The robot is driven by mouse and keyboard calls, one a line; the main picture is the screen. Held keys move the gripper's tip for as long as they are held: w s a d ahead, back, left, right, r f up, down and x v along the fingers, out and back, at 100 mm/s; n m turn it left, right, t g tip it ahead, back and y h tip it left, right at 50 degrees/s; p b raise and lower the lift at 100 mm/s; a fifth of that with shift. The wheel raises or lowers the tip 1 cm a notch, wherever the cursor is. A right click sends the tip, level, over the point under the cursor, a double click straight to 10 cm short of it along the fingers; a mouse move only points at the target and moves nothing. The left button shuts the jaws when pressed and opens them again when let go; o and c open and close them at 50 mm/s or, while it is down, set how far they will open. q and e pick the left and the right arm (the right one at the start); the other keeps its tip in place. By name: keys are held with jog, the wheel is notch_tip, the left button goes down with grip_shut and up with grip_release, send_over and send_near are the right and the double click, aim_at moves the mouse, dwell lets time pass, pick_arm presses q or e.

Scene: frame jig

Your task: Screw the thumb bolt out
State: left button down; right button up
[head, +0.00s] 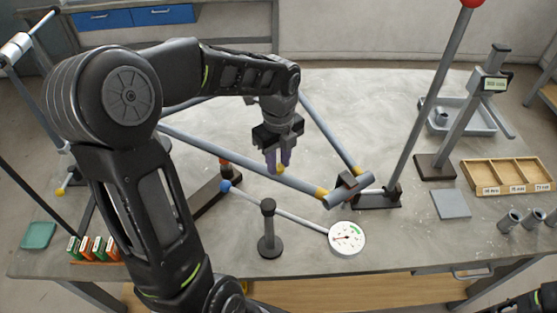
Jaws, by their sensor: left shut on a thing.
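My left gripper (278,168) reaches down from above to the grey frame tube (225,149) in the middle of the table. Its purple-grey fingers are shut at the tube, with a small yellow part (281,169) showing at the tips. I take this for the thumb bolt; most of it is hidden by the fingers, so its depth in the frame cannot be told. The tube runs down right to a yellow collar (321,192) and a grey cross tube (347,190). My right gripper is not in view; only a dark piece of my right arm shows at the bottom right corner.
A white dial gauge (346,238) and a dark post (269,230) stand in front of the frame. A slanted pole (431,95) rises to the right. A wooden three-part tray (506,174) and a grey plate (450,204) lie at the right.

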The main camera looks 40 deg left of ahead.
pick_arm(q)
jog(key=shift+n, duration=0.3)
jog(key=n+b, duration=0.1)
jog(key=n, duration=0.2)
jog(key=n+b, duration=0.1)
jog(key=n, duration=0.3)
jog(key=shift+n+b, duration=0.35)
jog(key=shift+n, duration=0.05)
jog(key=n+b, duration=0.1)
jog(key=n, duration=0.2)
jog(key=shift+n, duration=0.3)
jog(key=n+b, duration=0.1)
jog(key=n, duration=0.3)
jog(key=shift+n, duration=0.3)
jog(key=n+b, duration=0.1)
jog(key=n, duration=0.3)
jog(key=n+b, duration=0.1)
jog(key=n, duration=0.8)
jog(key=shift+b, duration=0.3)
jog(key=shift+s+n, duration=0.1)
jog(key=shift+n, duration=2)
